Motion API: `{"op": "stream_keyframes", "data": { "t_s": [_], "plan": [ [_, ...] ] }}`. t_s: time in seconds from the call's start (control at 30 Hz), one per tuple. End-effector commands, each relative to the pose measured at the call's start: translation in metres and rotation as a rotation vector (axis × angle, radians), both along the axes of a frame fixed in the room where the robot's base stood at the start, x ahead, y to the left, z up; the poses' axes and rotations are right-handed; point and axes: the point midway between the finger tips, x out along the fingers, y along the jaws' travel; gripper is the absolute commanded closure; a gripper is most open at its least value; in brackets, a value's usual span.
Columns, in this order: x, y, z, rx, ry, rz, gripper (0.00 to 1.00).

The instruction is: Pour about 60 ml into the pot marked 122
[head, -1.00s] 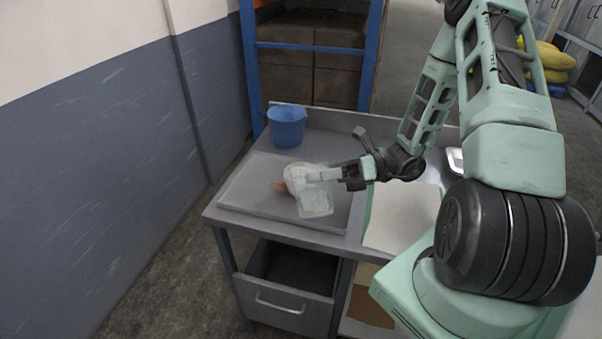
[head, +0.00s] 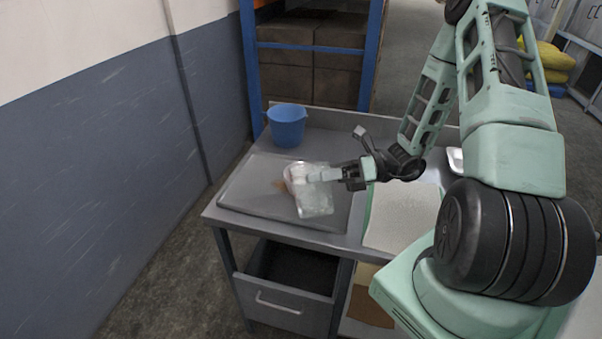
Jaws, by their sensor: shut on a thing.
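My gripper (head: 318,175) is shut on a clear, glass-like jug (head: 316,203) and holds it over the grey tray (head: 240,203), tilted as far as I can tell. A pale, pinkish rounded shape (head: 288,177) shows at the jug's upper left. I cannot tell whether it is part of the jug, its contents or a pot behind it. A faint brown patch (head: 279,185) shows just left of it, over the tray. No pot marked 122 can be made out and no marking is readable. The liquid level in the jug cannot be read.
A blue bucket (head: 287,126) stands at the back left of the grey table. A white mat (head: 400,222) lies right of the tray, and a small white dish (head: 455,159) sits partly behind my arm. An open drawer (head: 290,285) is below the tabletop.

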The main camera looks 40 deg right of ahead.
Motion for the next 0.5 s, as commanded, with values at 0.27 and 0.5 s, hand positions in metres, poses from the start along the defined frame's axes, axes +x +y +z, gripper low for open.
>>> {"op": "stream_keyframes", "data": {
  "t_s": [0.27, 0.5],
  "plan": [
    [-0.015, 0.006, -0.01, -0.041, -0.113, -0.002, 1.0],
    [-0.039, 0.016, -0.023, -0.108, -0.287, -0.002, 1.0]
  ]
}}
